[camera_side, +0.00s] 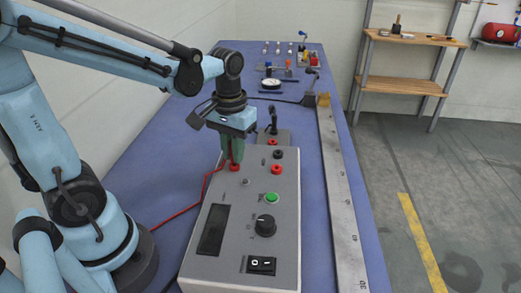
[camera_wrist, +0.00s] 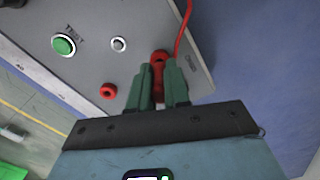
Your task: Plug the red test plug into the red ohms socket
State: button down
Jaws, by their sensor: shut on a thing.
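My gripper (camera_side: 232,158) has green fingers, points down and is shut on the red test plug (camera_wrist: 158,82) at the far left corner of the grey test box. It also shows in the wrist view (camera_wrist: 164,90). A red cable runs from the plug. A red socket (camera_wrist: 160,56) lies right at the plug and fingertips; in the side view its red rim (camera_side: 234,168) shows just under the fingers. The plug looks in line with this socket; I cannot tell how deep it sits. The socket's marking is too small to read.
Several items stand farther back.

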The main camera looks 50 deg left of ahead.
jog(key=shift+f, duration=0.6)
jog(key=c, duration=1)
grip_release()
jog(key=shift+r, duration=0.15)
notch_tip(320, 180, up, 12)
jog(key=shift+f, duration=0.1)
jog(key=shift+f, duration=6.05)
jog(key=shift+r, duration=0.1)
